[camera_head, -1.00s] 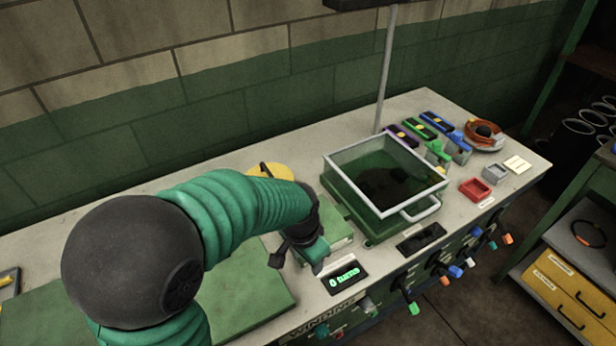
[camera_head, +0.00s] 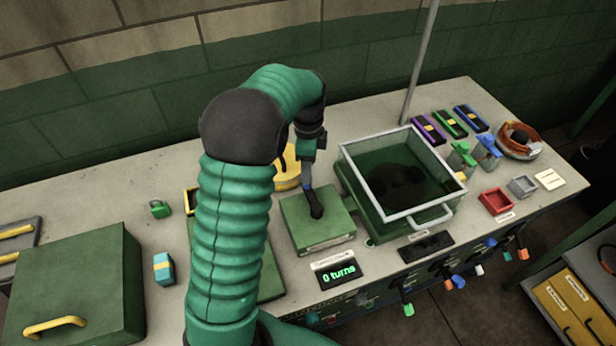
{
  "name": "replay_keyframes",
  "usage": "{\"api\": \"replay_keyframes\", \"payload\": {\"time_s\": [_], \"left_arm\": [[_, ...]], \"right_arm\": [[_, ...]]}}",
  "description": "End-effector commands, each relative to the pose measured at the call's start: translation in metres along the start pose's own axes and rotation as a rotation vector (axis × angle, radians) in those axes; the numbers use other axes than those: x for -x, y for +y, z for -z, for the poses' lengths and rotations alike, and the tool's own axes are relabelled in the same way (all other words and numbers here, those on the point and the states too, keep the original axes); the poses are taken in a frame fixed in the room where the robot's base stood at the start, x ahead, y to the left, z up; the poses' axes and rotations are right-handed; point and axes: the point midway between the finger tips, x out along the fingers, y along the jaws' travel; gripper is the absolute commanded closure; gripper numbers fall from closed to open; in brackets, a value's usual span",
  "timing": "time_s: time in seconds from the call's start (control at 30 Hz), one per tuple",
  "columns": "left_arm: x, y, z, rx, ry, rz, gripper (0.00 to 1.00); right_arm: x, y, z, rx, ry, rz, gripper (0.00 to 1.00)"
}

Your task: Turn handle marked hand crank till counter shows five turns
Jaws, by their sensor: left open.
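A low green box (camera_head: 338,229) with a small unreadable label on its front edge stands on the bench, right of my arm. A dark, handle-like piece (camera_head: 316,206) lies over its top; I cannot tell whether it is the crank handle or part of my gripper. The counter (camera_head: 339,275) in front of the box reads "0 turns" in green. My left gripper (camera_head: 309,182) is open and points down over the back of the green box. Its fingertips are small and partly hidden, so contact is unclear. My right gripper is not in view.
A glass-walled tank (camera_head: 436,216) with a front handle stands right of the box. A yellow round thing (camera_head: 288,168) is behind my arm. A large green lidded box (camera_head: 85,275), a padlock (camera_head: 160,209) and a blue-yellow block (camera_head: 163,268) are on the left.

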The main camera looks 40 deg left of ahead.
Motion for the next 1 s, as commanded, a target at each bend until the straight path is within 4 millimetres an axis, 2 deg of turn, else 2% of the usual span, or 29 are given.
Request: {"api": "replay_keyframes", "payload": {"time_s": [0.1,0.2,0.33,0.57,0.9,1.0], "left_arm": [[-0.025,0.002,-0.001,0.0,0.0,-0.002,0.53],[-0.038,0.001,-0.001,0.001,0.001,0.0,0.53],[-0.045,0.001,0.0,0.001,0.001,0.002,0.53],[-0.046,0.001,0.0,0.001,0.001,0.002,0.54],[-0.046,0.0,-0.001,0.001,0.001,0.002,0.99],[-0.046,0.0,-0.001,0.002,0.0,0.003,1.0]], "right_arm": [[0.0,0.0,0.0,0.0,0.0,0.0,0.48],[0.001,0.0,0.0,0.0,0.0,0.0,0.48],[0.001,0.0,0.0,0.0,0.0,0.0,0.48],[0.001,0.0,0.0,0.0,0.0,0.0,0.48],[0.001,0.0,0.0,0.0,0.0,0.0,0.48],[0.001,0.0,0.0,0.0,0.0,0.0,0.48]]}}
